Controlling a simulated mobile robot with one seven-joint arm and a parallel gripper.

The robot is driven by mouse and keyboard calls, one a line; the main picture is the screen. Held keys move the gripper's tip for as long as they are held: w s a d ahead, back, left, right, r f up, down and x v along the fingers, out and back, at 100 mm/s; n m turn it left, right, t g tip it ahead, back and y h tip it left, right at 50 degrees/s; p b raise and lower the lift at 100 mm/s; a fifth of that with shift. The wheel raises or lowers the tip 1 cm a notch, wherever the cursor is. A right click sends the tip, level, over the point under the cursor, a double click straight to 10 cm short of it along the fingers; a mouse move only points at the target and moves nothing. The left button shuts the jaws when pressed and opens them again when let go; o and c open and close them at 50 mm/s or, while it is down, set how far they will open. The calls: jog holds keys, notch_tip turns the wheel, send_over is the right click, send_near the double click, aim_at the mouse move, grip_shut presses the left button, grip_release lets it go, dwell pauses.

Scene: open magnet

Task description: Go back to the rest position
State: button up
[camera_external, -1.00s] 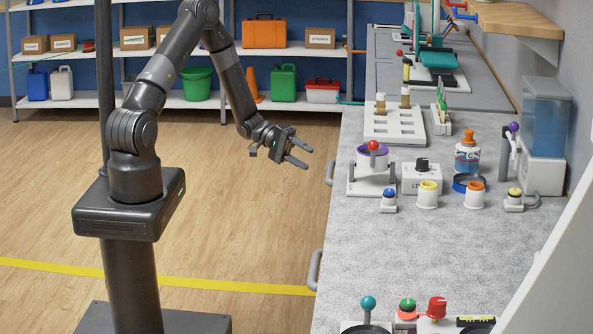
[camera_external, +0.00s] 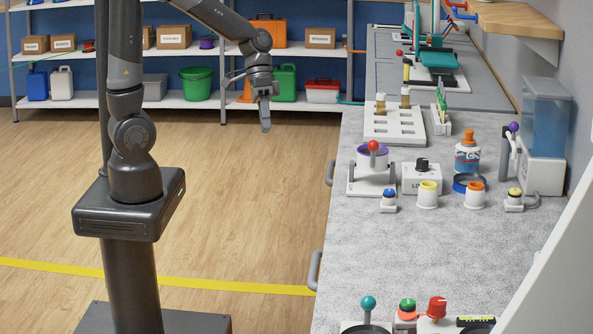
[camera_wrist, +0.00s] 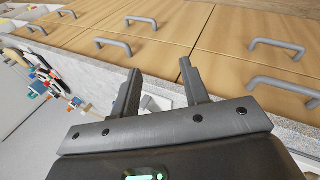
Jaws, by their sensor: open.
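My gripper (camera_external: 264,112) hangs in the air over the wooden floor, left of the grey workbench (camera_external: 345,250), with its fingers pointing down in the external view. In the wrist view my gripper (camera_wrist: 160,88) shows two dark fingers spread apart with nothing between them. The gripper is open and empty. In the external view its fingers overlap each other, so the gap does not show there. My upper arm stands upright over its base and the forearm reaches out to the right.
The workbench carries a purple-rimmed pot with a red knob (camera_external: 373,158), a white dial box (camera_external: 422,178) and several small coloured items. Wooden drawer fronts with grey handles (camera_wrist: 277,47) fill the wrist view's top. Shelves (camera_external: 190,99) stand behind; the floor (camera_external: 240,220) is clear.

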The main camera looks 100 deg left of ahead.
jog(key=s+d+r+m+t+y, duration=0.2)
jog(key=s+d+r+t+y, duration=0.1)
jog(key=s+r, duration=0.6)
jog(key=shift+s+d+r+m+y, duration=0.4)
jog(key=shift+s+d+y, duration=0.4)
jog(key=shift+s+y, duration=0.3)
